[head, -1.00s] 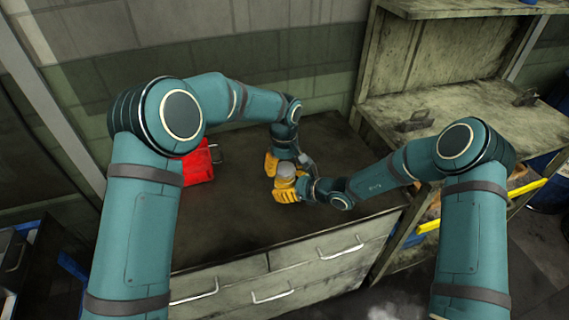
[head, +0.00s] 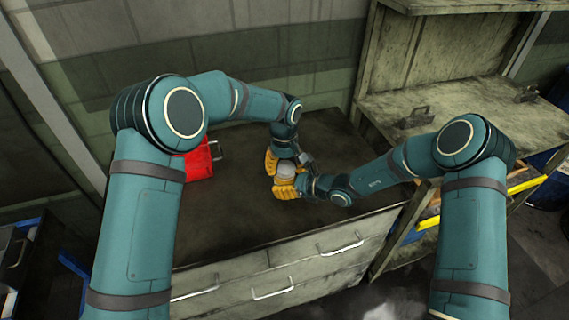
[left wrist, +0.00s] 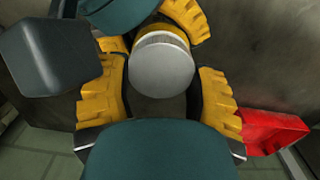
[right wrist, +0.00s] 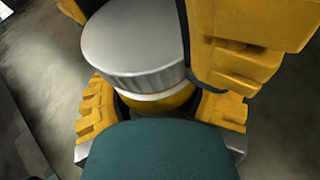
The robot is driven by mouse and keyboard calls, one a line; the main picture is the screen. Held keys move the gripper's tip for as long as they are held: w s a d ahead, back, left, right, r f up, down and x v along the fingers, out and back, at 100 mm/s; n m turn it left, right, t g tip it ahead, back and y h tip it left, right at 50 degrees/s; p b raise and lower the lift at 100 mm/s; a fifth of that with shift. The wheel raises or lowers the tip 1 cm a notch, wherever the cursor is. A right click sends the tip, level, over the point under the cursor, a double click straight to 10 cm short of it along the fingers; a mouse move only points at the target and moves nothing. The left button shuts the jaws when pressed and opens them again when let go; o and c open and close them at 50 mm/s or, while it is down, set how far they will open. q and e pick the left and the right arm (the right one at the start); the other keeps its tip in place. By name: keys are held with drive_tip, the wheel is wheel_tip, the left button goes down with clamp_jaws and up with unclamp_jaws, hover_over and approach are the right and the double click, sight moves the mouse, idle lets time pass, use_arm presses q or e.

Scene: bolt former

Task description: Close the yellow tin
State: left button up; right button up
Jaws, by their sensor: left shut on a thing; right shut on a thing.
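The yellow tin (right wrist: 165,103) shows between the fingers of my right gripper (right wrist: 160,112), which is shut on its body. A round silver-grey lid (right wrist: 133,42) sits over the tin's top. A pale band shows between the lid's ribbed rim and the yellow body, so I cannot tell if it is fully seated. My left gripper (left wrist: 160,98) is shut around the lid, which also shows in the left wrist view (left wrist: 161,66). In the head view both grippers meet at the lid (head: 285,170) above the worktop, and the tin's body is mostly hidden by yellow fingers.
A red box (head: 198,161) with a handle lies on the dark worktop (head: 225,225), left of the grippers. A worn shelf unit (head: 470,110) stands at the right. Drawers (head: 300,265) form the worktop's front. The worktop's front left is clear.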

use_arm(q)
drive_tip(key=shift+f, duration=0.1)
use_arm(e)
clamp_jaws()
use_arm(q)
drive_tip(key=m, duration=0.3)
drive_tip(key=o, duration=0.7)
drive_tip(key=shift+c, duration=0.2)
